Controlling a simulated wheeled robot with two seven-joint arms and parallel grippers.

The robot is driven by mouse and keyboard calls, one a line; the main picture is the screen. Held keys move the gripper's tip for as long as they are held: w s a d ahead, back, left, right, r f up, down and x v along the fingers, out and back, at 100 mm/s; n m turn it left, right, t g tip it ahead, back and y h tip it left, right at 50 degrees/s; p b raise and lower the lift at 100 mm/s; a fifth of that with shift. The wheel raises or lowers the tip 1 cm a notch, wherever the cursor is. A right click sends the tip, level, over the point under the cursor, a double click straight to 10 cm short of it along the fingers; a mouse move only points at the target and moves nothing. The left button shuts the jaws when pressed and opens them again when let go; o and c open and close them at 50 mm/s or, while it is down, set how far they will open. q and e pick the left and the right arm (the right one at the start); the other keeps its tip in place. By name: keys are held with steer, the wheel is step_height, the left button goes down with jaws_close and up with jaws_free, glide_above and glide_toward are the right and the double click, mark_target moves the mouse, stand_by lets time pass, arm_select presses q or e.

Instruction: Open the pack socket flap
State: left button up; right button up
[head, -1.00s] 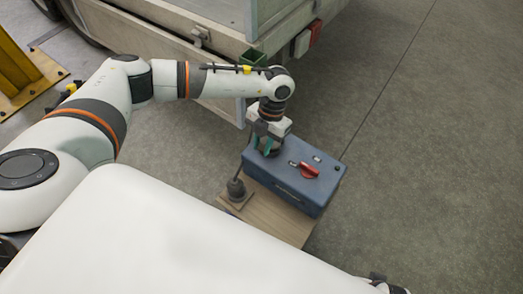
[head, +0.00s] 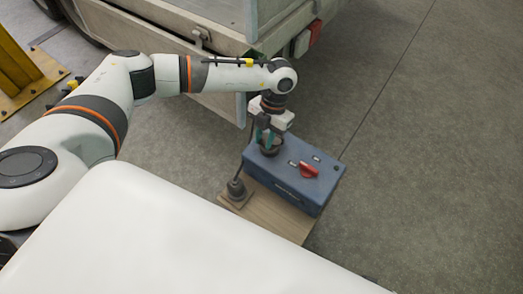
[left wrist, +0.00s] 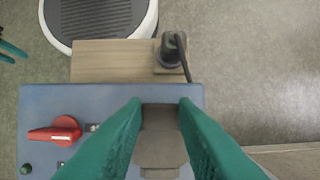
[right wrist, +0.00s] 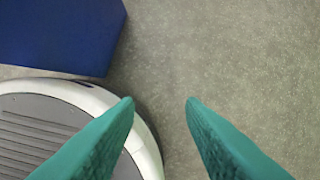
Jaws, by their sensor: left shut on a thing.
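The blue pack (head: 305,187) sits on a wooden board, with a red rotary handle (head: 308,170) on its top. The handle also shows in the left wrist view (left wrist: 58,131). My left gripper (head: 267,141) is over the pack's far left end, pointing down. In the left wrist view its green fingers (left wrist: 162,104) are shut on the grey-brown socket flap (left wrist: 162,135), which lies between them. How far the flap is raised is hard to tell. My right gripper (right wrist: 160,101) is open and empty over the floor, with a blue box side (right wrist: 60,35) at upper left.
A dark plug with a cable (head: 236,187) stands on the wooden board (head: 270,213) beside the pack. The trailer (head: 225,90) is close behind my left arm. A yellow post (head: 15,70) stands far left. The floor to the right is clear.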

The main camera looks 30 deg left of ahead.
arm_select(q)
steer(key=shift+w+r, duration=0.2)
steer(key=shift+r, duration=0.25)
arm_select(e)
steer(key=shift+s+f, duration=0.3)
steer(key=shift+f, duration=0.3)
arm_select(q)
steer(key=shift+w+r, duration=0.1)
